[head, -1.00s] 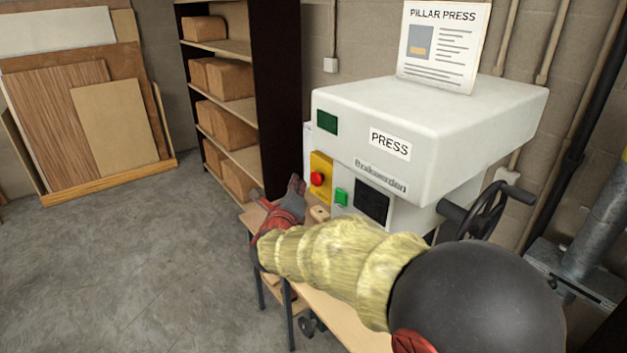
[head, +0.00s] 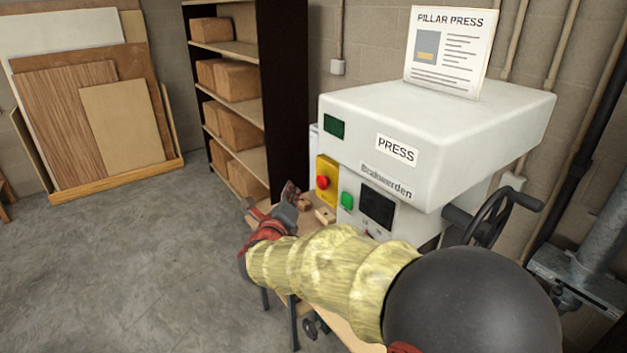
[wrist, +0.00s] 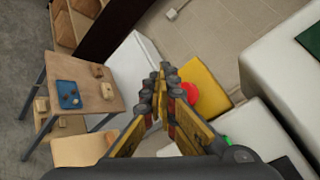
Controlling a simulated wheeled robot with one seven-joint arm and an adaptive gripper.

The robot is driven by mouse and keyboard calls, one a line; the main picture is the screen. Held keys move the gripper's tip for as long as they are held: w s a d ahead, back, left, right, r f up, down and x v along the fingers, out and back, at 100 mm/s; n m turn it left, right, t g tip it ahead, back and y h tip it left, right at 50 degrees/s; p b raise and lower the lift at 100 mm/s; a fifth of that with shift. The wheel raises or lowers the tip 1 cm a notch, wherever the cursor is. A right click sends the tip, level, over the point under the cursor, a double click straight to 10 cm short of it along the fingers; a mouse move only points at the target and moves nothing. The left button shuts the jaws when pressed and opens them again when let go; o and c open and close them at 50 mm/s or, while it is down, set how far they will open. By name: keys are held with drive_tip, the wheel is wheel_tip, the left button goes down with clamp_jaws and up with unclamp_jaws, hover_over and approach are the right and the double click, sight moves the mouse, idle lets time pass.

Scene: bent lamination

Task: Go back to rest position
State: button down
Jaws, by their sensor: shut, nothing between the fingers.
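My gripper (head: 290,194) is at the end of my yellow-sleeved arm, in front of the press and to the left of its control panel in the head view. In the wrist view my gripper (wrist: 160,82) has its fingers together, with nothing seen between them. The white pillar press (head: 430,130) stands at the right. Its red button (head: 322,182) on a yellow plate and its green button (head: 346,200) show beside the gripper. In the wrist view the red button (wrist: 190,92) lies just right of the fingertips, partly hidden by a finger.
A small table (wrist: 75,85) holds a blue tray (wrist: 69,94) and wooden pieces. A shelf with cardboard boxes (head: 237,130) stands behind. Boards (head: 60,110) lean on the back wall. A handwheel (head: 492,215) sticks out at the press's right. The grey floor at left is clear.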

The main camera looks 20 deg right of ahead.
drive_tip(key=s+d+f+m+g+b, duration=0.2)
drive_tip(key=s+d+f+m+g, duration=0.25)
drive_tip(key=s+f+m, duration=0.5)
drive_tip(key=s+d+f+m+g+b, duration=0.1)
drive_tip(key=s+d+f+m+g, duration=0.4)
drive_tip(key=s+m, duration=0.7)
drive_tip(key=s+a+f+m+y+b, duration=0.3)
drive_tip(key=s+f+m+b, duration=0.3)
drive_tip(key=s+m+b, duration=0.3)
drive_tip(key=s+a+f+m+y+b, duration=0.4)
drive_tip(key=s+f+m+b, duration=0.3)
drive_tip(key=s+m+b, duration=0.2)
drive_tip(key=shift+s+a+f+m+y, duration=0.2)
drive_tip(key=shift+m+y, duration=0.1)
drive_tip(key=shift+m, duration=0.25)
